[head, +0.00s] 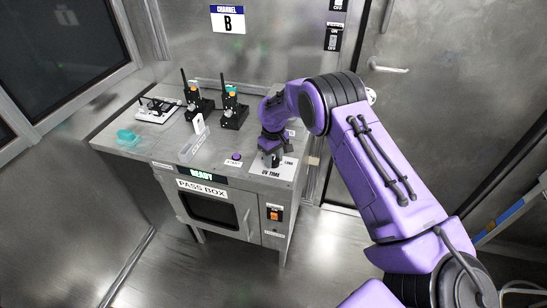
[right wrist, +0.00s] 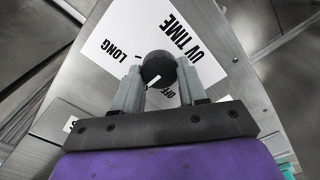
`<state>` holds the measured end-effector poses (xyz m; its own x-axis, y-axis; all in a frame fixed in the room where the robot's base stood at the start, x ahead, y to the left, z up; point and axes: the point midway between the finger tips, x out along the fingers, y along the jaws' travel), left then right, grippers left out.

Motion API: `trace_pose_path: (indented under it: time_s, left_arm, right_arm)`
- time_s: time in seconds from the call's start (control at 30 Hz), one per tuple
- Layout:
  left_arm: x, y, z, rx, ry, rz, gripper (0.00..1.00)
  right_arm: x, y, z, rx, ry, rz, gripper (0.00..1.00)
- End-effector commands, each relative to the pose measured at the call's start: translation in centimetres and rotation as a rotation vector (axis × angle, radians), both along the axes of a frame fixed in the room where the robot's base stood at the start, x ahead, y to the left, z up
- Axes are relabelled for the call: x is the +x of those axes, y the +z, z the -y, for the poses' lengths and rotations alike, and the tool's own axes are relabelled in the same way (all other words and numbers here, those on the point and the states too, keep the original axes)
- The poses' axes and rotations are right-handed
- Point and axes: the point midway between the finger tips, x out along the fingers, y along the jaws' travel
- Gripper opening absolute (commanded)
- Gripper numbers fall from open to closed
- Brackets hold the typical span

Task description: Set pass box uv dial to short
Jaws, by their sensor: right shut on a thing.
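The UV dial (right wrist: 158,66) is a round black knob on a white UV TIME card, seen in the right wrist view. My right gripper (right wrist: 160,88) is shut on the knob, one finger on each side. A white mark on the knob lies on its side toward my gripper, near the OFF print. LONG stands to the left of the knob and UV TIME to the upper right; I see no SHORT print. In the head view, my right gripper (head: 271,158) reaches down onto the card (head: 287,170) on top of the pass box (head: 212,205). My left gripper is not in view.
A purple button (head: 236,157) sits left of the card. A clear holder (head: 191,147), two black radio-like devices (head: 235,112) and a teal item (head: 127,135) stand on the top. An orange switch (head: 274,215) is on the front, beside the READY display (head: 202,175).

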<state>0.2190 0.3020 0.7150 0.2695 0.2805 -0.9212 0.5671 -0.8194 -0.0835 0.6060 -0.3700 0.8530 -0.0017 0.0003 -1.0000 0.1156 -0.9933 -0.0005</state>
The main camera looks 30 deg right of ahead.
Motion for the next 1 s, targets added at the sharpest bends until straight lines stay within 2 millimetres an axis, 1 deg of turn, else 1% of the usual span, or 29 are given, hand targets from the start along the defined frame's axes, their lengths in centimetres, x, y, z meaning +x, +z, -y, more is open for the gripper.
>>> trace_pose_path:
  time_s: [0.03,0.17,0.2,0.23,0.27,0.53,0.63,0.77,0.9,1.0]
  left_arm:
    - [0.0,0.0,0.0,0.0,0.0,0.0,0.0]
    - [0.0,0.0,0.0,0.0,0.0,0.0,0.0]
    - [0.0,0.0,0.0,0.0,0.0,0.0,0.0]
    - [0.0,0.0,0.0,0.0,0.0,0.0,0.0]
    - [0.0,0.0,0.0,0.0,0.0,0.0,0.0]
    - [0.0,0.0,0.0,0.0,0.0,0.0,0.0]
    - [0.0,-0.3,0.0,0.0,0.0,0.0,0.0]
    - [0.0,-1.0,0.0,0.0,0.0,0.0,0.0]
    - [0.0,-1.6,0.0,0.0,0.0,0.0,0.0]
    - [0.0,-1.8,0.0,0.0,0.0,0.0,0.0]
  right_arm:
    - [0.2,0.3,0.1,-0.002,0.0,0.006,0.11]
    - [0.2,0.3,0.1,-0.002,0.0,0.007,0.11]
    - [0.2,0.3,0.1,-0.002,0.0,0.007,0.55]
    - [0.2,0.3,0.1,-0.002,0.0,0.006,0.64]
    - [0.2,0.2,0.1,-0.002,0.001,0.006,0.67]
    - [0.1,0.2,0.0,-0.001,0.001,0.003,0.67]
    - [0.2,1.1,0.0,0.0,0.0,0.005,0.67]
    - [0.2,3.9,0.0,-0.001,0.001,0.008,0.67]
    - [0.2,7.3,0.1,-0.001,0.0,0.008,0.67]
    - [0.1,9.2,0.1,-0.001,0.001,0.007,0.67]
